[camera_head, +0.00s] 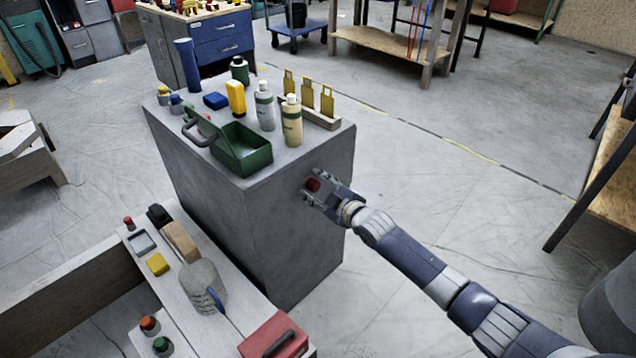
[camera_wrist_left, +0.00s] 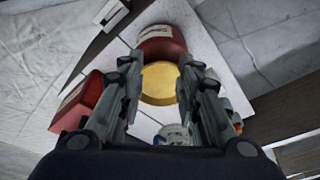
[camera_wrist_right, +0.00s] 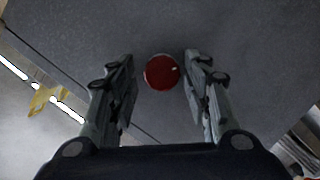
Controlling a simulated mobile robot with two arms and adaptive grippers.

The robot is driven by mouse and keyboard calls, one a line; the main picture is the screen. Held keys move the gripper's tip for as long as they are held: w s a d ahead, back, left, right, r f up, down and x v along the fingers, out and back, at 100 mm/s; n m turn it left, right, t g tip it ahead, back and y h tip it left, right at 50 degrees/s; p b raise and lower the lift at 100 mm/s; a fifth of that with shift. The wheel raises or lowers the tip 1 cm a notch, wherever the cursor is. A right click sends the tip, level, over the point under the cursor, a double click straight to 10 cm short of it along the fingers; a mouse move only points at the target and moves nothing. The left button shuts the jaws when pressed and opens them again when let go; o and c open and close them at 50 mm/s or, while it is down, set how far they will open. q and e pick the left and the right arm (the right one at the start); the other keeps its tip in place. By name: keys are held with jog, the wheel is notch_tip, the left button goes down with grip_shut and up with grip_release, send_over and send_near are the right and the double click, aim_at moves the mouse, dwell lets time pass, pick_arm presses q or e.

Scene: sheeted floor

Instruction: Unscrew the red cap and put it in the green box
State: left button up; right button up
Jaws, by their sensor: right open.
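The red cap (camera_head: 313,184) sits against the side face of the grey block, near its right edge. In the right wrist view the red cap (camera_wrist_right: 161,72) is a round disc between my right fingertips, with a gap on both sides. My right gripper (camera_head: 322,188) is open at that side face; it also shows in the right wrist view (camera_wrist_right: 158,66). The green box (camera_head: 245,158) stands open on the block's top, its lid tipped back to the left. My left gripper (camera_wrist_left: 158,72) shows only in its wrist view, open above a yellow round thing (camera_wrist_left: 159,84).
On the grey block (camera_head: 310,155) stand a grey bottle (camera_head: 265,108), a cream bottle (camera_head: 292,122) and a yellow container (camera_head: 236,98). A bench in front holds a red box (camera_head: 272,336) and buttons. Open floor lies to the right.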

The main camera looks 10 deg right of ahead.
pick_arm(q)
jog(key=shift+f, duration=0.3)
pick_arm(e)
jog(key=shift+d+m, duration=0.1)
jog(key=shift+m, duration=0.6)
jog(key=shift+m+g+y+b, duration=0.5)
jog(key=shift+m+b, duration=0.4)
jog(key=shift+b, duration=0.05)
pick_arm(q)
notch_tip(320, 180, up, 6)
jog(key=shift+s, duration=0.2)
pick_arm(e)
jog(key=shift+c, duration=0.2)
